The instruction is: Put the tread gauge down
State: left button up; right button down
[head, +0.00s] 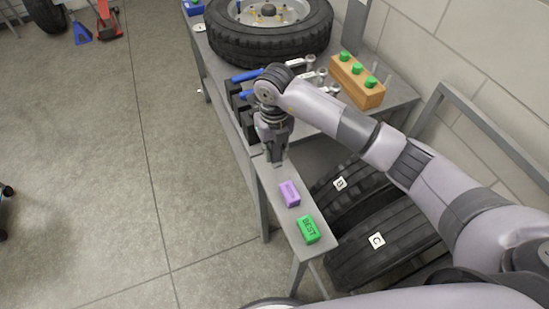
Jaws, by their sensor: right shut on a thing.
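My right gripper (275,158) points down over the far end of the narrow grey shelf (267,188). It is shut on the tread gauge, which is hard to make out between the grey fingers. I cannot tell whether the gauge touches the shelf. A purple block (289,194) lies on the shelf, nearer than the gripper. A green block marked BEST (308,229) lies at the shelf's near end. My left gripper is out of view.
Two tyres stand beside the shelf on the right, one labelled C (376,241). Behind is a grey bench with a large wheel (270,40), blue-handled tools (247,76) and a wooden block with green-topped pegs (357,82). Open floor lies left.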

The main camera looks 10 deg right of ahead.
aim_at(274, 160)
notch_tip(274, 160, down, 4)
jog(key=shift+r, duration=0.15)
jog(key=c, duration=1.4)
grip_release()
